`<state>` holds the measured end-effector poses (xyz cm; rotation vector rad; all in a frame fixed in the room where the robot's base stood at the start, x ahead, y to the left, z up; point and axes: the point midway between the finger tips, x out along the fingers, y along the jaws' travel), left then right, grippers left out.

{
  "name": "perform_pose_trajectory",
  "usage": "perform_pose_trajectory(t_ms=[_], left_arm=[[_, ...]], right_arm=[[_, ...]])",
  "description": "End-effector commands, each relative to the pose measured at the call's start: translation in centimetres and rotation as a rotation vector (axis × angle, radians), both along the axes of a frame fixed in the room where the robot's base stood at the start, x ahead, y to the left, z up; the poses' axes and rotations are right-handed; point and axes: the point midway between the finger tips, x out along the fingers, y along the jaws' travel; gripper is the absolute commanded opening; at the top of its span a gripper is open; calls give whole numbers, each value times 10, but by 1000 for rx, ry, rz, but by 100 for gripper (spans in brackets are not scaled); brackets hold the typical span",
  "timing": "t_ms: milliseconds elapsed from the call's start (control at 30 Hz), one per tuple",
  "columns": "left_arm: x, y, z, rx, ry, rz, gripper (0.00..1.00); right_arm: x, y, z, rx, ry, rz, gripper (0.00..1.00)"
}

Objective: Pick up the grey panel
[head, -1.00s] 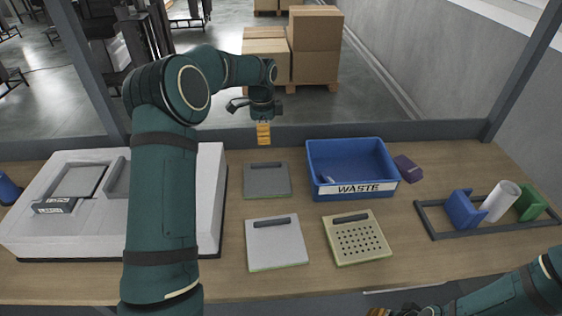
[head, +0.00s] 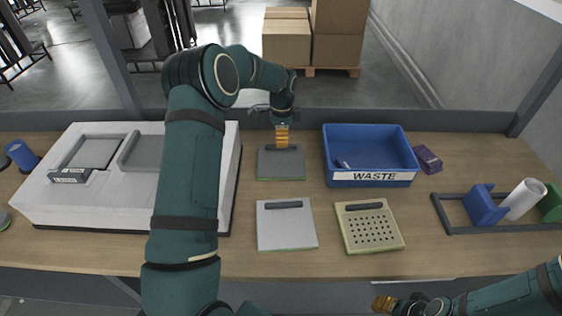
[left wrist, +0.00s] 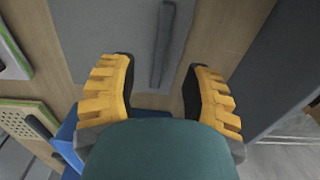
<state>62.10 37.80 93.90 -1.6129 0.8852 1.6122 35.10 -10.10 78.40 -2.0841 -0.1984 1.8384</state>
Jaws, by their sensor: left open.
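The grey panel (head: 281,168) lies flat on the table, left of the blue waste bin, with a dark bar handle (head: 265,147) along its far edge. In the left wrist view the panel (left wrist: 105,35) fills the upper middle and its handle (left wrist: 165,45) runs lengthwise. My left gripper (head: 282,137) is open and empty, pointing down over the panel's far edge. In the left wrist view its yellow fingers (left wrist: 160,95) stand apart, one to each side of the handle's line; contact cannot be told. My right gripper (head: 384,303) shows at the bottom edge, its jaws unclear.
A white panel (head: 286,230) and a perforated beige panel (head: 355,238) lie nearer me. A large white unit (head: 110,205) fills the left. A frame upright stands at right.

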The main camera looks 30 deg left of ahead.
Motion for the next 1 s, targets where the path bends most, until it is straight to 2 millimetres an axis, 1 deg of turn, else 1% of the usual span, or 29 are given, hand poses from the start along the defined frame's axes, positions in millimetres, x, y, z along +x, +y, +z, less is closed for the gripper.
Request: perform_pose_trajectory(t_ms=[33, 100, 233, 300, 500, 533, 567, 600, 667, 1000], left_arm=[[-2, 1, -9, -1, 3, 0, 48], [-3, 2, -20, -1, 4, 0, 48], [-3, 2, -37, -1, 3, 0, 48], [-3, 2, -41, -1, 2, 1, 48], [-2, 2, -40, 0, 0, 1, 48], [-2, 2, -40, 0, 0, 0, 44], [-2, 2, -40, 0, 0, 0, 33], [-2, 2, -40, 0, 0, 0, 19], [-2, 2, -40, 0, 0, 0, 0], [-2, 2, -41, -1, 1, 0, 0]], right_arm=[[0, 0, -2, 0, 1, 0, 47], [-1, 0, -4, 0, 2, 2, 47], [-2, 0, -6, 1, 4, 4, 47], [-2, 0, -7, 1, 5, 4, 47], [-2, 0, -6, 1, 5, 4, 47], [-2, 0, -6, 1, 5, 4, 47], [-2, 0, -6, 1, 5, 4, 47], [-2, 0, -6, 1, 5, 4, 47], [-2, 0, -6, 1, 5, 4, 47], [-2, 0, -6, 2, 5, 3, 47]])
